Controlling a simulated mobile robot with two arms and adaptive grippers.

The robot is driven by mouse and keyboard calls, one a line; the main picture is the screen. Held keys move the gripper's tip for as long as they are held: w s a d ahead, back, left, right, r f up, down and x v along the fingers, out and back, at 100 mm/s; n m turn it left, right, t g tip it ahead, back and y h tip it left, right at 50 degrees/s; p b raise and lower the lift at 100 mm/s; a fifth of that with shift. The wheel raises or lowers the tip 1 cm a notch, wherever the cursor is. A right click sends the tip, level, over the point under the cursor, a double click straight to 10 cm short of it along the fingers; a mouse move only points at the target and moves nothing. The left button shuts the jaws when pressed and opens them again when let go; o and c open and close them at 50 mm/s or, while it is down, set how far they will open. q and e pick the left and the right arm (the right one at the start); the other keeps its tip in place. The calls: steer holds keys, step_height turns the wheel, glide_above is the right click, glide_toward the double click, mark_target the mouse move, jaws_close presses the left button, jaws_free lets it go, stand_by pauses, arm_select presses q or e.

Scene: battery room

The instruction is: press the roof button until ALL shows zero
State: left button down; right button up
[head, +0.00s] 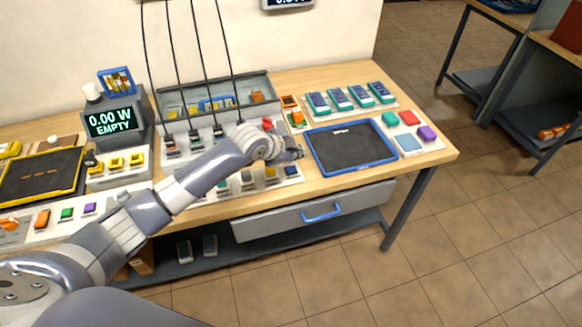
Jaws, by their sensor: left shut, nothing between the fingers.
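A dark box with a screen (111,121) stands at the back left of the bench; the screen reads "0.00 W EMPTY". A white rounded knob (92,92) sits on the box's top left; I cannot tell whether it is the roof button. A wall display (288,3) is cut off at the top edge, so its text is not legible. I cannot make out the word ALL anywhere. My left gripper (299,153) is shut and empty, by the left edge of the blue-rimmed dark mat (316,163), well right of the box. My right gripper is not in view.
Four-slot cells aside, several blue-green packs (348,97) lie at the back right. Coloured blocks (408,118) sit on a right-hand board. Thin dark cables (206,70) hang over the bench middle. A yellow-rimmed tray (77,180) is at left.

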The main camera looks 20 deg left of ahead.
arm_select(q)
steer(key=r, duration=0.1)
steer(key=w+a+r, duration=0.1)
steer(key=w, duration=0.1)
steer(key=shift+w+a+r, duration=0.15)
steer(key=shift+a+r, duration=0.1)
steer(key=shift+r, duration=0.15)
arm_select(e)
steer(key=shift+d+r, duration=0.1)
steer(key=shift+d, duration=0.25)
arm_select(q)
steer(key=shift+f, duration=0.1)
steer(key=b, duration=0.7)
glide_above(293, 171)
step_height(293, 171, down, 6)
steer(key=shift+f, duration=0.15)
steer(key=shift+f+b, duration=0.4)
steer(key=shift+f, duration=0.8)
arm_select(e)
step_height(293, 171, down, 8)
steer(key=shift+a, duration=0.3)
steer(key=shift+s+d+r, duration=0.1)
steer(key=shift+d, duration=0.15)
arm_select(q)
steer(key=shift+f, duration=0.1)
steer(key=shift+f, duration=0.3)
